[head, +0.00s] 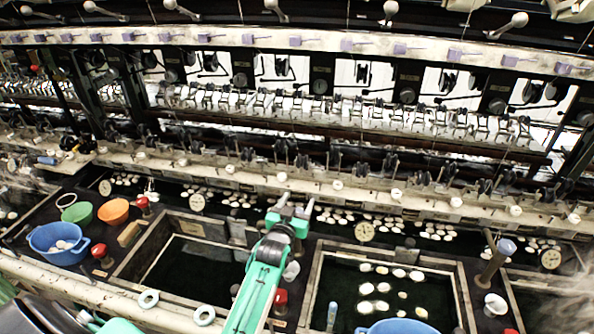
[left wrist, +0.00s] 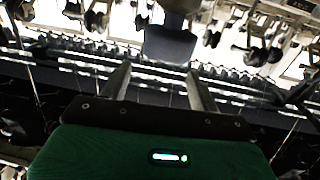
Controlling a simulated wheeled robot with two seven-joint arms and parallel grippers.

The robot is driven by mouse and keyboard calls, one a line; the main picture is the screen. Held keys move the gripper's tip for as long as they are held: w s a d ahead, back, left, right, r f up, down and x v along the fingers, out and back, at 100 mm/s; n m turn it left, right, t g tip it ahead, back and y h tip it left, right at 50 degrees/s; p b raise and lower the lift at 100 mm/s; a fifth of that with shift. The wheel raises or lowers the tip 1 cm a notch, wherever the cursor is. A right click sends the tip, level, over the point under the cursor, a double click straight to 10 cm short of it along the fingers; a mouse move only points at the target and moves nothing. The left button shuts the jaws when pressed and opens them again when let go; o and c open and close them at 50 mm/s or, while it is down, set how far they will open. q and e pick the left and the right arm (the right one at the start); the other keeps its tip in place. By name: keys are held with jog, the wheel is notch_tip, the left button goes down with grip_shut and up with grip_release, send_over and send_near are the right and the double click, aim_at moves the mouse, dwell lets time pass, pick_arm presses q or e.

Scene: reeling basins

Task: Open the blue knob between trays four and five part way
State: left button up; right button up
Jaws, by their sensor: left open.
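My left gripper (head: 294,206) is open, its fingers pointing away over the ledge between the two middle dark basins. In the left wrist view my two fingers (left wrist: 160,84) stand apart. A dark blue-grey block-shaped knob (left wrist: 170,46) on a stem shows beyond the fingertips, with nothing gripped. In the head view the gripper covers the spot where this knob would stand. Another knob with a blue-grey cap (head: 506,246) stands upright on the ledge further right. My right gripper is not in view.
Red knobs (head: 280,297), round dials (head: 364,231) and a grey cup (head: 291,271) stand nearby. A blue bowl (head: 58,256) stands far left. The reeling frame rises behind.

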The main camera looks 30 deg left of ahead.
pick_arm(q)
notch_tip(320, 180, up, 16)
jog(key=b, duration=0.3)
jog(key=shift+f, duration=0.1)
dwell(0.9)
dwell(1.3)
